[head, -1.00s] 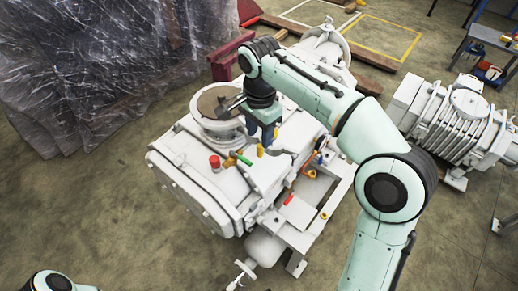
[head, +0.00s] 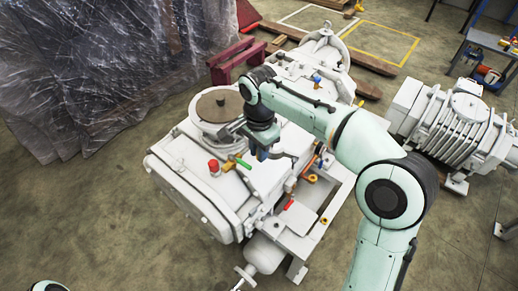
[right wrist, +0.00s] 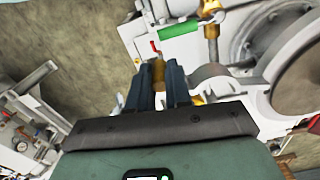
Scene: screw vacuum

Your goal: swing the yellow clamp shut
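The white pump (head: 215,175) stands on the floor in the middle of the head view. My right gripper (head: 262,153) is low over its top, beside the round flange. In the right wrist view, the yellow clamp (right wrist: 159,71) shows as a small upright yellow piece between the fingertips of my right gripper (right wrist: 160,80). The fingers are close together and the yellow piece fills the gap, so they look shut on it. In the head view the clamp is mostly hidden by the gripper. My left gripper is out of view.
A red knob (head: 213,166) and a green handle (head: 241,163) stand close left of the gripper. The round flange with a brown disc (head: 217,105) is behind it. A red handle (head: 289,204) sits at the front right. Another white machine (head: 465,125) stands at the right.

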